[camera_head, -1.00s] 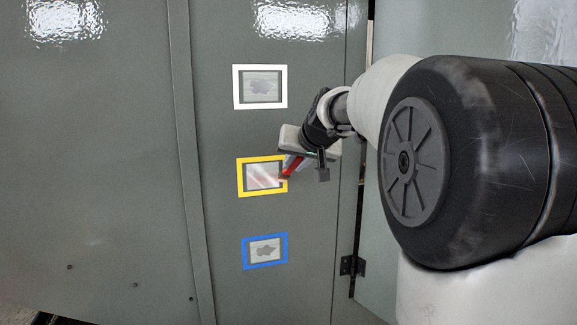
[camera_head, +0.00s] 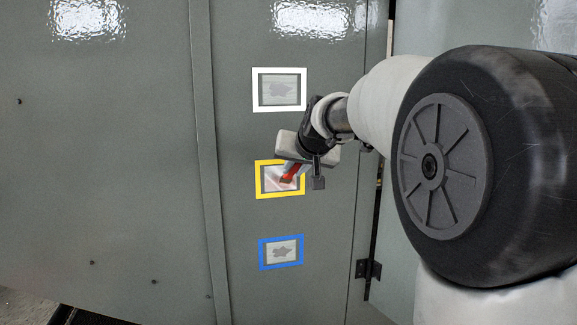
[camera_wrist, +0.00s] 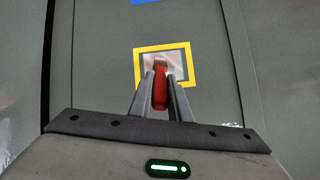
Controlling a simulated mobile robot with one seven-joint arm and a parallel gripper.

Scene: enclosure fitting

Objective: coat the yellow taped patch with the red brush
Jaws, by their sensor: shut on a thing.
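The yellow taped patch (camera_head: 258,181) is the middle of three framed patches on the grey panel. Its inside looks pale with a pinkish sheen, and part of it is hidden behind the brush and gripper. It also shows in the wrist view (camera_wrist: 187,49). My gripper (camera_head: 301,165) is shut on the red brush (camera_head: 290,175), whose tip lies over the inside of the yellow frame. In the wrist view, the red brush (camera_wrist: 160,91) stands between the two fingers of my gripper (camera_wrist: 160,86). Whether the bristles touch the panel I cannot tell.
A white taped patch (camera_head: 256,89) is above and a blue taped patch (camera_head: 264,256) below, each with a dark grey blotch inside. A vertical seam runs left of the patches. A black hinge (camera_head: 368,269) sits at the lower right.

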